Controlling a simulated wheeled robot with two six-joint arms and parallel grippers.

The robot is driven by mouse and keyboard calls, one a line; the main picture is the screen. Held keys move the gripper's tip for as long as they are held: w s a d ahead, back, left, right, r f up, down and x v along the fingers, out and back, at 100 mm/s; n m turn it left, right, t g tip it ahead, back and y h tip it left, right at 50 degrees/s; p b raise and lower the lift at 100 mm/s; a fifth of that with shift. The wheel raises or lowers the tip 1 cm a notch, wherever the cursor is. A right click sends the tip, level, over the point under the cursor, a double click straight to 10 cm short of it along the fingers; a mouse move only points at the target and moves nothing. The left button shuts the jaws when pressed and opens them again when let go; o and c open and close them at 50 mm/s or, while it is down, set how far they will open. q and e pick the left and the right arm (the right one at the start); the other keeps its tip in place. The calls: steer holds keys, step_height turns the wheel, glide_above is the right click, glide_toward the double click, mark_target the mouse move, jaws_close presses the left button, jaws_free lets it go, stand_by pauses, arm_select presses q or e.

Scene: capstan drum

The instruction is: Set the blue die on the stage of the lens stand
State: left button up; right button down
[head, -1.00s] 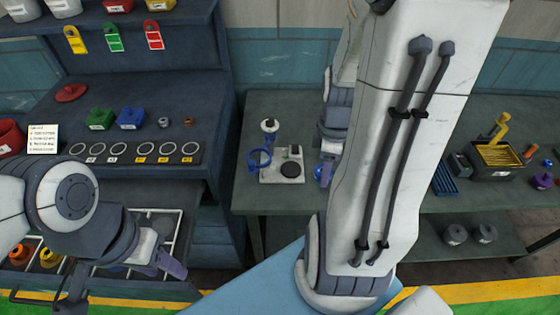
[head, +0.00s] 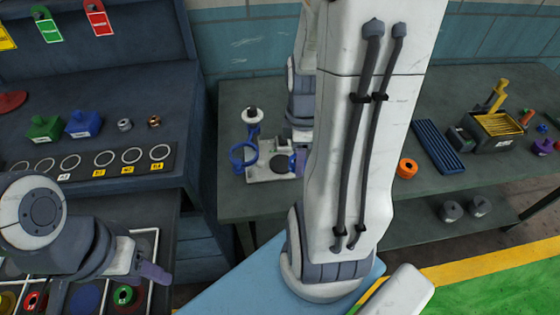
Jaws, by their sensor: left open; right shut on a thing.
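The lens stand (head: 262,174) is on the green-grey table, with a white base, a blue lens ring (head: 238,163) at its left and a dark round stage (head: 283,163) at its right. My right gripper (head: 300,164) is at the right edge of the stage, partly hidden behind my own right arm. It is shut; the blue die in it is hidden now, though a bit of blue showed at its fingers earlier. My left gripper (head: 152,272) is open and empty over the white-railed rack at lower left, away from the stand.
An orange ring (head: 407,168), a blue ribbed tray (head: 438,147) and a dark box (head: 494,133) are on the table to the right. The left bench holds green (head: 44,128) and blue (head: 84,123) blocks and a row of rings. My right arm covers the table's middle.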

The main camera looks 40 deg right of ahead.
steer(key=p, duration=0.2)
glide_above(282, 163)
step_height(282, 163, down, 6)
steer(key=shift+f, duration=0.2)
step_height(282, 163, down, 3)
steer(key=shift+f, duration=0.5)
steer(key=shift+f, duration=0.15)
steer(key=shift+c, duration=1.4)
jaws_free()
